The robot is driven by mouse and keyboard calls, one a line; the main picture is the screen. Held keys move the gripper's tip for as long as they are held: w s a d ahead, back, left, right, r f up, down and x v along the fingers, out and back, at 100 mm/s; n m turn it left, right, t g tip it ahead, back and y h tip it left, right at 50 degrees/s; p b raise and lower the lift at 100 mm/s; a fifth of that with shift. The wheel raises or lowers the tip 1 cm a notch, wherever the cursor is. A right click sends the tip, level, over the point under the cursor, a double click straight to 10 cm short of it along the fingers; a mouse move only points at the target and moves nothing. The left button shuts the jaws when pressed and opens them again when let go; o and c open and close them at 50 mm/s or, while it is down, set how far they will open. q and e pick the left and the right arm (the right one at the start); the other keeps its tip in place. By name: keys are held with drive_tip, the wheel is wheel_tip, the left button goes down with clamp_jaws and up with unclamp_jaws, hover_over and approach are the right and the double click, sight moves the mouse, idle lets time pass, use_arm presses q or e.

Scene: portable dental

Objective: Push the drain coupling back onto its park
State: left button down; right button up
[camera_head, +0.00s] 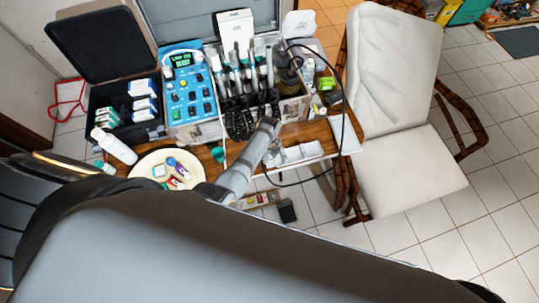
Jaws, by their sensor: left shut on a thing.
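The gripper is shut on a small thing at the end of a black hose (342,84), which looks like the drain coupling. The fingers mostly hide it, and I cannot make out its park or whether the two touch. The hose loops out to the right and back down past the bench's front edge. My right gripper is not in view.
A blue control unit (188,92) stands left of the upright handpieces (240,75). A cream plate (142,163) with small items and a white bottle (113,146) are at the front left. A white chair (395,75) stands on the right.

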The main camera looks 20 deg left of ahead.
use_arm(q)
drive_tip(key=shift+f, duration=0.45)
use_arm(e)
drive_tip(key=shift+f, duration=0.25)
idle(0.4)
use_arm(q)
drive_tip(key=c, duration=0.9)
unclamp_jaws()
drive_tip(key=shift+c, duration=0.2)
